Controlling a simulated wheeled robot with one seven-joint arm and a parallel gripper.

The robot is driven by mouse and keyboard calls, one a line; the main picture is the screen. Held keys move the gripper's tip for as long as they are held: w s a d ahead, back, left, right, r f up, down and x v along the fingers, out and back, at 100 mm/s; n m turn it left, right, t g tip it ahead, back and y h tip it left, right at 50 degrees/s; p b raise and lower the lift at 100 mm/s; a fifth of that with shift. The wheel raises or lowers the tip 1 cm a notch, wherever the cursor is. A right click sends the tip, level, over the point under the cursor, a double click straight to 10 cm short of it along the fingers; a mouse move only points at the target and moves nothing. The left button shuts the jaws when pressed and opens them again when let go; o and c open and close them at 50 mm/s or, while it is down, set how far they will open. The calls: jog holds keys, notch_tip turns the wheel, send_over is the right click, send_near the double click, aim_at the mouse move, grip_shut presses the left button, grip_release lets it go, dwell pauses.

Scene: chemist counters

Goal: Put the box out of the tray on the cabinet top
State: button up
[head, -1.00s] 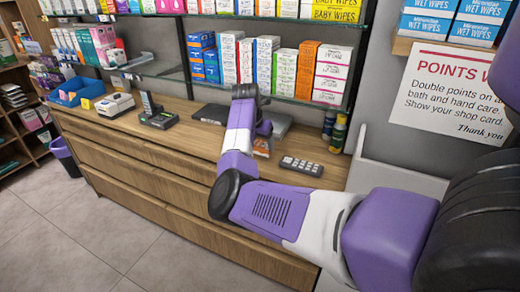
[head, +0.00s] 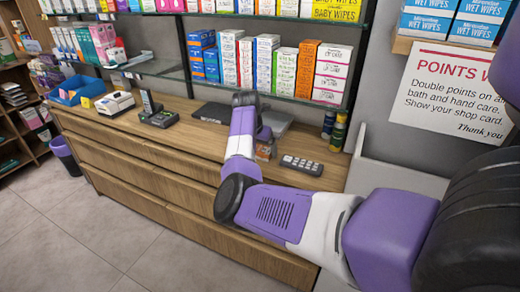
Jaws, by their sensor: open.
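The wooden cabinet top (head: 185,133) runs along the wall under the shelves. My arm reaches over its right part, and a purple wrist part (head: 265,132) shows past the forearm. The gripper's fingers are hidden behind my arm. A small orange and white box (head: 264,151) shows just below the wrist, partly covered by the forearm; I cannot tell whether the gripper touches it. A grey flat piece (head: 278,122), perhaps a tray, lies behind the wrist. A blue open tray (head: 68,100) stands at the far left end of the top, with small items at its edge.
A card terminal (head: 160,118) and a white device (head: 115,103) stand to the left. Bare wood lies between the terminal and my arm. Glass shelves with boxes hang above.

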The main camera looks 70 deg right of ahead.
jog(key=b+v, duration=0.1)
jog(key=v, duration=1.1)
